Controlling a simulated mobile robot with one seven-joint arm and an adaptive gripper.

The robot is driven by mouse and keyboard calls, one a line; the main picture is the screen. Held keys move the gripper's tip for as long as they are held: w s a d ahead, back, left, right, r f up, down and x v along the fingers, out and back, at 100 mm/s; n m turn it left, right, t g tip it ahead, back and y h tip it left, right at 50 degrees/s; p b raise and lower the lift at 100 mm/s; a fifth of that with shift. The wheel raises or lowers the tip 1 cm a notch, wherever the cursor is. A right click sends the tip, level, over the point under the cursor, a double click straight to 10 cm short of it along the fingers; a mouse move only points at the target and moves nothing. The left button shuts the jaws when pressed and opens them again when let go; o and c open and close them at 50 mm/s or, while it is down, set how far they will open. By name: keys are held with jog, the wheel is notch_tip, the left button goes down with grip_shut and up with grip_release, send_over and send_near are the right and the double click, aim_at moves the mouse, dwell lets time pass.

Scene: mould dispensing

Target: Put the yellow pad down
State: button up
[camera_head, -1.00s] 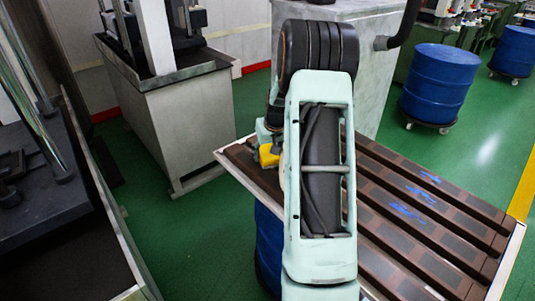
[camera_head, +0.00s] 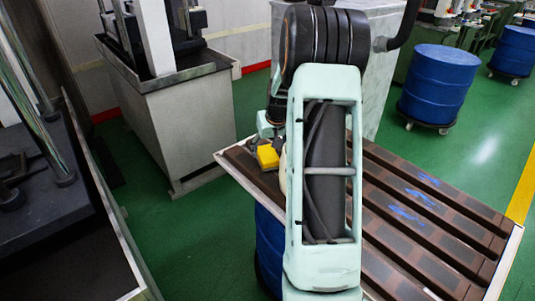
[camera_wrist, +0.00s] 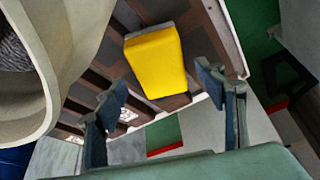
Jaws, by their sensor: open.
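The yellow pad (camera_head: 267,157) rests on the brown slatted table (camera_head: 420,230), near its far left corner. It also shows whole in the wrist view (camera_wrist: 156,60), lying on the slats just beyond my fingertips. My gripper (camera_wrist: 162,86) is open and empty, its two dark fingers spread wide and apart from the pad. In the head view my arm hides most of the gripper, which is close by the pad.
A large cream rounded thing (camera_wrist: 70,60) with a dark hollow stands close at the left in the wrist view. A grey machine base (camera_head: 185,125) is left of the table. Blue drums (camera_head: 437,85) stand beyond it on green floor.

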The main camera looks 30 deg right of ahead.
jog(key=d+v, duration=0.1)
jog(key=v, duration=0.7)
jog(key=shift+a+r, duration=0.2)
jog(key=shift+a, duration=0.35)
